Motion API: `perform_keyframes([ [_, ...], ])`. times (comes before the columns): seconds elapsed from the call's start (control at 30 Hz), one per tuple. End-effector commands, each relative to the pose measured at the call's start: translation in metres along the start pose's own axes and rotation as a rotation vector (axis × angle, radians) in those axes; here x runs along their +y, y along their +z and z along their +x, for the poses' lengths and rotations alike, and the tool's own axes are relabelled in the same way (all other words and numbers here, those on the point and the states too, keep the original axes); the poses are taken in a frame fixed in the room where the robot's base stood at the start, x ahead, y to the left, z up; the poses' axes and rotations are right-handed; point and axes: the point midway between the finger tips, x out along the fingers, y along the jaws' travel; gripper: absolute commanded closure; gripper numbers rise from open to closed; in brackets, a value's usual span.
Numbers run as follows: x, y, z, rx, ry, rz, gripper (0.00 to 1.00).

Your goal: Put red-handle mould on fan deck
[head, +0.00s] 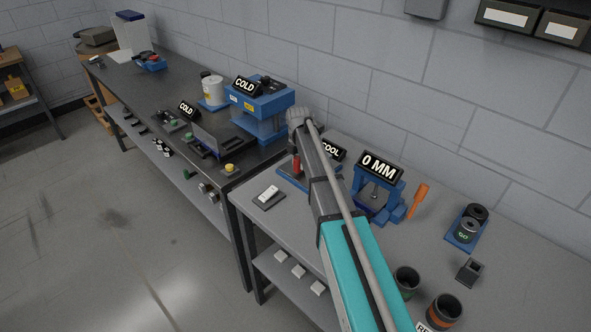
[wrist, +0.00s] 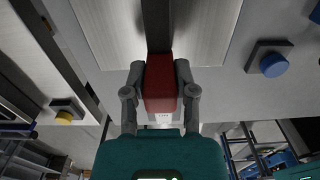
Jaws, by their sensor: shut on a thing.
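In the wrist view my gripper (wrist: 160,92) is shut on a red handle (wrist: 160,80), one finger on each side. A dark bar runs beyond the handle between pale metal surfaces (wrist: 105,30); I cannot tell which belong to the mould. In the head view my arm hides the gripper. A small red piece (head: 296,162) shows left of my arm, over a blue base (head: 287,179) beside the COOL sign (head: 332,150). This base looks like the fan deck, mostly hidden by my arm. I cannot tell whether the mould touches it.
A blue press with a 0 MM sign (head: 380,167) and an orange-handled tool (head: 418,200) stand right of my arm. A white block on a dark pad (head: 268,196) lies at left. Open cups (head: 443,311) stand in front. The dark bench (head: 190,95) holds blue COLD equipment (head: 262,105).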

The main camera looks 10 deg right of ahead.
Motion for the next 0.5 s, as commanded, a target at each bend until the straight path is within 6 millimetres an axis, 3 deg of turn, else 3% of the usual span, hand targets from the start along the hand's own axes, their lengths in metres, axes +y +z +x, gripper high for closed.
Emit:
perform_keyframes([
  [0.1, 0.0001, -0.0001, 0.0102, 0.000, 0.000, 0.000, 1.00],
  [0.5, 0.0001, -0.0002, 0.0107, 0.000, 0.000, 0.000, 1.00],
])
